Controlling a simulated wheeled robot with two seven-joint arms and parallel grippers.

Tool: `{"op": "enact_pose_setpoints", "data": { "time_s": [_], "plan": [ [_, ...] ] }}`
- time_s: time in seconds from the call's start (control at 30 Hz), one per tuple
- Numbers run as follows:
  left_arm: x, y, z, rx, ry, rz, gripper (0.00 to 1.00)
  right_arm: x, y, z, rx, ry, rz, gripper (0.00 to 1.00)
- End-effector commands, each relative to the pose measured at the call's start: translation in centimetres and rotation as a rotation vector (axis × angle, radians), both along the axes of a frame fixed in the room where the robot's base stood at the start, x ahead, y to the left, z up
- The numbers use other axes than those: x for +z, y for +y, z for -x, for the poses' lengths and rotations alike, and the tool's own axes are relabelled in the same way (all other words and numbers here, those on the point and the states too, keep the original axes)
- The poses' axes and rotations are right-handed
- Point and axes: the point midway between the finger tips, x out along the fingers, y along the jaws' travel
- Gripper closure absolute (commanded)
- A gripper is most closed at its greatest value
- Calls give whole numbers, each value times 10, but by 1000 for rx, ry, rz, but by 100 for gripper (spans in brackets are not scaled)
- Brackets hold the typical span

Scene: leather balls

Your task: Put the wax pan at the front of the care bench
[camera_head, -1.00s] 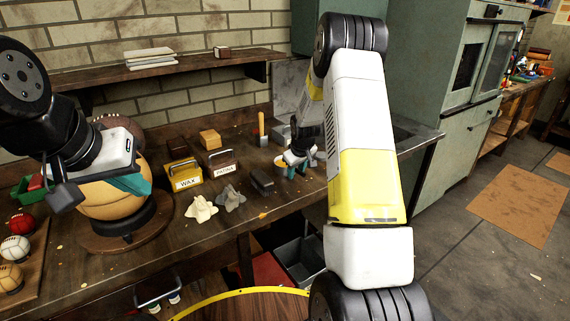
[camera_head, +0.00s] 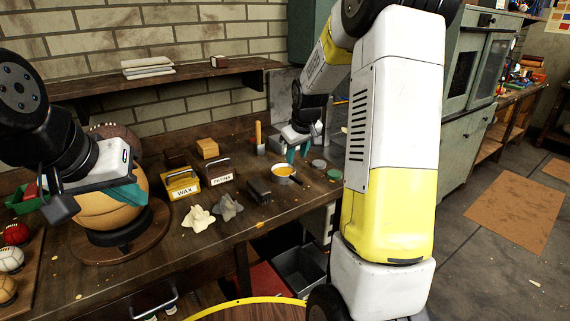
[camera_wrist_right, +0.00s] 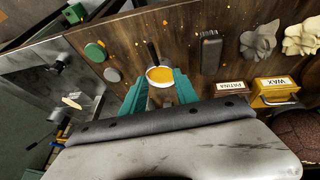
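The wax pan (camera_head: 283,171), a small round metal pan with orange-yellow wax, stands on the right part of the care bench (camera_head: 180,243). Its dark handle points toward the front edge. My right gripper (camera_head: 298,153) is just behind and above the pan, its teal fingers apart and empty. In the right wrist view the pan (camera_wrist_right: 160,74) shows between and beyond the spread fingertips (camera_wrist_right: 158,88), with the handle pointing away. My left gripper (camera_head: 130,193) is at the far left in front of a large tan ball; its finger gap is hidden.
Left of the pan lie a dark brush (camera_head: 259,190), grey cloth (camera_head: 228,206), pale cloth (camera_head: 198,217), and the WAX (camera_head: 183,184) and PATINA (camera_head: 219,172) boxes. A wooden-handled tool (camera_head: 259,138) stands behind. The front strip has bare room.

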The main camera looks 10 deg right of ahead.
Motion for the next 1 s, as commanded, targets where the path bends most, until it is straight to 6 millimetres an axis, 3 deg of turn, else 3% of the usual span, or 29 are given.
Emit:
{"op": "enact_pose_setpoints", "data": {
  "time_s": [0.03, 0.1, 0.3, 0.43, 0.6, 0.8, 1.0],
  "plan": [
    [0, 0, 0, 0, 0, 0, 100, 24, 7, 16, -15, -17, -20, 64],
    [0, 0, 0, 0, 0, 0, 100, 52, 17, 45, -44, -30, -56, 64],
    [0, 0, 0, 0, 0, 0, 100, 111, 46, 140, -121, -53, -166, 64],
    [0, 0, 0, 0, 0, 0, 100, 130, 62, 203, -161, -65, -234, 64],
    [0, 0, 0, 0, 0, 0, 100, 135, 78, 269, -197, -71, -304, 64],
    [0, 0, 0, 0, 0, 0, 100, 131, 87, 305, -218, -69, -343, 64],
    [0, 0, 0, 0, 0, 0, 100, 130, 87, 308, -221, -67, -347, 64]
  ]
}}
